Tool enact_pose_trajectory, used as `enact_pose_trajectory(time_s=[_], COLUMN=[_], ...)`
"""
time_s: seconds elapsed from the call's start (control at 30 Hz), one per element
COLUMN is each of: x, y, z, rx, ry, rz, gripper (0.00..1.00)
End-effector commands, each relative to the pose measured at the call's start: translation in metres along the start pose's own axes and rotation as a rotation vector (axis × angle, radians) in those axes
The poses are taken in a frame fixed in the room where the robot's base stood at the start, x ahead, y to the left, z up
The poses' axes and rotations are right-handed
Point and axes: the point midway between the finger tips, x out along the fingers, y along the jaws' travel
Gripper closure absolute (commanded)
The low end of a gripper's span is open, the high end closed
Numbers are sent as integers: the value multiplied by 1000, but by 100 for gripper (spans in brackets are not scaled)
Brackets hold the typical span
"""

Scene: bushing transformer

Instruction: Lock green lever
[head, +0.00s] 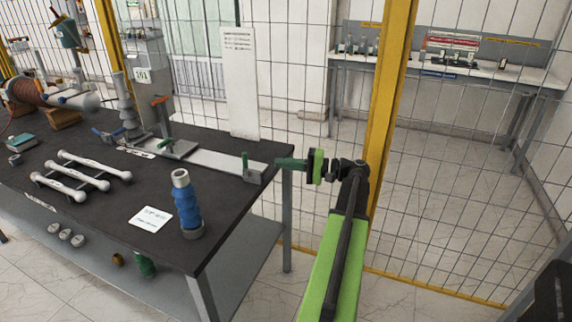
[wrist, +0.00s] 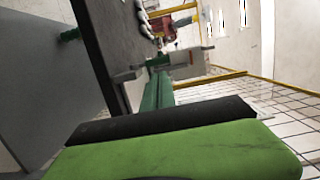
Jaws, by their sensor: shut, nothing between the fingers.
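The green lever (head: 245,160) stands roughly upright on a grey clamp block (head: 251,177) at the right end of the flat metal rail (head: 215,163). My gripper (head: 278,163) points left toward it from just beyond the table's right edge. A small gap shows between the fingertips and the lever. The dark green fingers are shut with nothing between them. In the wrist view the fingers (wrist: 157,88) reach up toward the grey block (wrist: 188,60), with a green part, likely the lever (wrist: 158,61), just past the tips. Exact contact there cannot be told.
A blue bushing (head: 187,207) and white rods (head: 85,175) occupy the dark table (head: 240,200). A yellow post (head: 390,100) and mesh fence stand behind my arm.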

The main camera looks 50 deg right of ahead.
Motion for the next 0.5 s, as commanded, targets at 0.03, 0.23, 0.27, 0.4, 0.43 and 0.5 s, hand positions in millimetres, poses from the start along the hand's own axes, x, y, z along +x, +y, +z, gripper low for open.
enact_pose_trajectory(time_s=[0.03, 0.23, 0.27, 0.4, 0.43, 0.5], x=[12, 55, 60, 80, 84, 89], y=[0, 0, 0, 0, 0, 0], z=[1, 1, 1, 0, 0, 0], rx=[0, 0, 0, 0, 0, 0], ry=[-3, -3, -3, -2, -1, -1], rz=[0, 0, 0, 0, 0, 0], gripper=[100, 100, 100, 100, 100, 100])
